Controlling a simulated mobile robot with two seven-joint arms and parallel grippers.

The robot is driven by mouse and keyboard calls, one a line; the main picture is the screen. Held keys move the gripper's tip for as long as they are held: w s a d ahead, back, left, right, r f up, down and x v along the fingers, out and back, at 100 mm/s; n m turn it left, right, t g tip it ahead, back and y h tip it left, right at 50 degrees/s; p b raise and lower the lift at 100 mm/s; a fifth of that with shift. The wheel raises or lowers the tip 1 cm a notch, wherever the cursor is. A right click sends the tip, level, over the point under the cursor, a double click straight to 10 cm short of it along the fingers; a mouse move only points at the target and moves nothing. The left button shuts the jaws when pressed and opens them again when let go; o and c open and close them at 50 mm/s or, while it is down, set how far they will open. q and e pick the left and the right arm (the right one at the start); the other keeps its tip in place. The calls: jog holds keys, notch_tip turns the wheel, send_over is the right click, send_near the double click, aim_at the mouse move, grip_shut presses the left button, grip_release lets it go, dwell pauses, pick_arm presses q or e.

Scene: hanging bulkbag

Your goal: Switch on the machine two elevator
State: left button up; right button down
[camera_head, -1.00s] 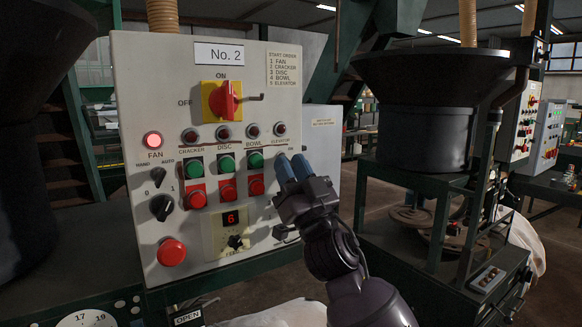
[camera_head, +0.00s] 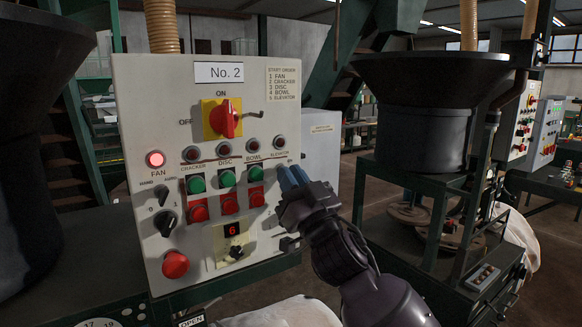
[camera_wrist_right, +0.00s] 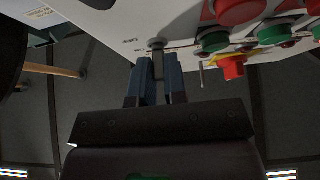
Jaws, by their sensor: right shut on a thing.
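The pale No. 2 control panel (camera_head: 155,100) stands left of centre. Its ELEVATOR lamp (camera_head: 279,142) is dark, while the FAN lamp (camera_head: 155,159) glows red. My right gripper (camera_head: 292,177) has its blue fingertips at the panel's right edge, just below the ELEVATOR label, hiding the control there in the head view. In the right wrist view the blue fingers (camera_wrist_right: 157,72) are closed around a small dark elevator switch (camera_wrist_right: 157,45) on the panel face. Its setting cannot be read. My left gripper is not in view.
A red main switch (camera_head: 223,118) on a yellow plate is upper middle on the panel, with green and red buttons below. A red stop button (camera_head: 175,264) is lower left. A dark hopper (camera_head: 424,125) on a green frame stands to the right.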

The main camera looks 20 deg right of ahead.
jog(key=shift+r+g, duration=0.25)
jog(key=shift+g, duration=0.35)
jog(key=shift+s+r+g, duration=0.1)
jog(key=shift+r+g, duration=0.05)
jog(key=shift+g, duration=0.15)
jog(key=g, duration=0.1)
jog(key=r+g+h, duration=0.1)
jog(key=g, duration=0.1)
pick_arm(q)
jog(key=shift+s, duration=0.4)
pick_arm(e)
jog(key=shift+g, duration=0.8)
jog(key=shift+r, duration=0.1)
jog(key=c, duration=1.2)
grip_release()
jog(key=shift+w, duration=0.2)
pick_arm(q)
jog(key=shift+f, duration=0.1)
pick_arm(e)
jog(key=shift+o, duration=0.2)
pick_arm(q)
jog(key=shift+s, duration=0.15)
